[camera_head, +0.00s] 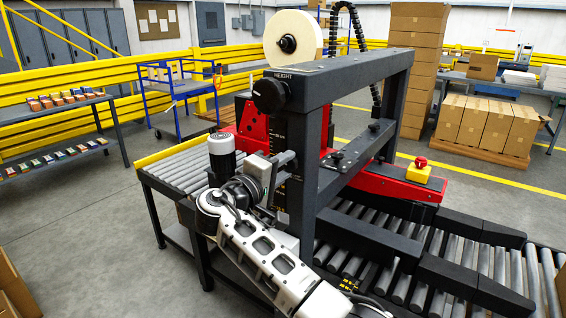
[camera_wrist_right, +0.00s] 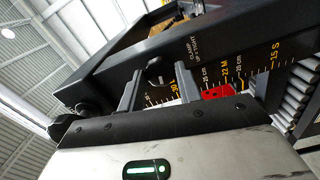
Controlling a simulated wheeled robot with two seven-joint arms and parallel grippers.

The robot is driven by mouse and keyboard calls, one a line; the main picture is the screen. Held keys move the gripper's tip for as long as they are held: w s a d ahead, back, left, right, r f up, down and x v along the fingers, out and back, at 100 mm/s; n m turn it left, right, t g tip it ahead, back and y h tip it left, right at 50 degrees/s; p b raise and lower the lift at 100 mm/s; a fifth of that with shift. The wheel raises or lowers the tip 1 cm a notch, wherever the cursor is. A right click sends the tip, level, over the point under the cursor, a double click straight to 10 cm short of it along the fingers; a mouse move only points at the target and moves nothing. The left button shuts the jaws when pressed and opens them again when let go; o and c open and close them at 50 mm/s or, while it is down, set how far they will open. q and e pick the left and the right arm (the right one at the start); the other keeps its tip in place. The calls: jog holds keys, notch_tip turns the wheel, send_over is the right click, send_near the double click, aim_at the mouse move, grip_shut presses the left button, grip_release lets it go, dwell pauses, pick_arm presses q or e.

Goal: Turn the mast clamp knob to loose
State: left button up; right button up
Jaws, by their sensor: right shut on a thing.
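The mast clamp knob (camera_wrist_right: 158,73) is a small dark knob on the machine's black post, beside white lettering about the clamp that reads "TIGHT". My right gripper (camera_wrist_right: 160,80) has one finger on each side of it and is shut on it. In the head view my right gripper (camera_head: 286,158) reaches the near black post (camera_head: 300,190) from the left, below the crossbeam, and hides the clamp knob. My left gripper is not in view.
A larger black knob (camera_head: 269,93) marked "HEIGHT" sits above on the crossbeam (camera_head: 340,75). A scale with numbers (camera_wrist_right: 225,75) runs along the post. A roller conveyor (camera_head: 178,163) lies left, and black side rails (camera_head: 370,245) lie right. A yellow-and-red stop button (camera_head: 419,171) stands behind.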

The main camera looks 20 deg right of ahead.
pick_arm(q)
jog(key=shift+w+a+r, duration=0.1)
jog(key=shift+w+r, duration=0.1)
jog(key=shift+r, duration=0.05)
pick_arm(e)
jog(key=shift+n, duration=0.9)
jog(key=o, duration=1)
jog(key=shift+a, duration=0.1)
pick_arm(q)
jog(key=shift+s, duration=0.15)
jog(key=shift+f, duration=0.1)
pick_arm(e)
jog(key=shift+s+a+f, duration=0.1)
jog(key=shift+s+a, duration=0.1)
jog(key=shift+a, duration=0.05)
pick_arm(q)
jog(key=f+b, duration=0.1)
jog(key=b, duration=0.2)
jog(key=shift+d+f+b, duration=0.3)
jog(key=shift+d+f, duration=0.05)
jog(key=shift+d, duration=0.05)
pick_arm(e)
jog(key=v, duration=1.5)
jog(key=shift+s, duration=0.15)
